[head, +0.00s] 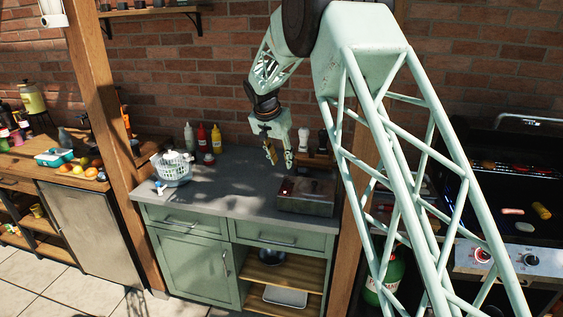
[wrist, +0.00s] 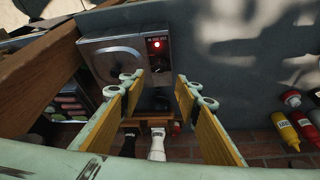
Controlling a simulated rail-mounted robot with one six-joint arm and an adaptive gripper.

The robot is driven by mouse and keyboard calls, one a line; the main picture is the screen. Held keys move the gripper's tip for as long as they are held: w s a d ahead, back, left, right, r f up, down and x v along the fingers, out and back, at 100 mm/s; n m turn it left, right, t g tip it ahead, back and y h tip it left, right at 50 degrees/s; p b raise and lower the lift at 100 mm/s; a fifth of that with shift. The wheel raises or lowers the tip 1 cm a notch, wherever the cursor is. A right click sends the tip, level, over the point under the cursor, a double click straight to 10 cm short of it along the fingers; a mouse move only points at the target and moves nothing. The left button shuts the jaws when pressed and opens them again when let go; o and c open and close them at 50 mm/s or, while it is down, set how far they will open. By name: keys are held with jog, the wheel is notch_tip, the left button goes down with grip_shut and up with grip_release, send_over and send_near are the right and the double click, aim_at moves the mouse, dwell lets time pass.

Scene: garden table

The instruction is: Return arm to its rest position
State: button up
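My gripper (head: 279,158) hangs above the right part of the grey counter (head: 236,185) in the head view, near the metal box. In the wrist view its two yellow-padded fingers (wrist: 165,88) stand wide apart with nothing held between them. My pale green lattice arm reaches across the right half of the head view and bends down to the gripper. The metal box (head: 306,196) sits on the counter below the gripper; it shows in the wrist view (wrist: 114,58) with a round plate and a lit red lamp.
White and black mills (head: 303,140) stand in a wooden rack behind the box. Red (head: 216,139) and yellow (head: 201,137) bottles stand by the brick wall. A wooden post (head: 100,100) and a grill (head: 510,255) flank the counter.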

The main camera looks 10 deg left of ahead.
jog(key=s+d+r+n+b, duration=0.1)
jog(key=s+d+r, duration=0.65)
jog(key=s, duration=0.25)
jog(key=s+d+r, duration=0.7)
jog(key=s+d, duration=0.1)
jog(key=s, duration=0.2)
jog(key=s+d+r+n+b, duration=0.1)
jog(key=s+d+r, duration=0.6)
jog(key=s, duration=0.4)
jog(key=s+d+n+y+b, duration=0.1)
jog(key=s+d, duration=0.3)
jog(key=s, duration=0.7)
jog(key=s+d, duration=0.3)
jog(key=s, duration=0.7)
jog(key=s+d+f, duration=0.1)
jog(key=s+f, duration=0.1)
jog(key=s, duration=0.7)
jog(key=s+d+f+n+b, duration=0.1)
jog(key=s+f, duration=0.2)
jog(key=s, duration=0.7)
jog(key=shift+f+y, duration=0.3)
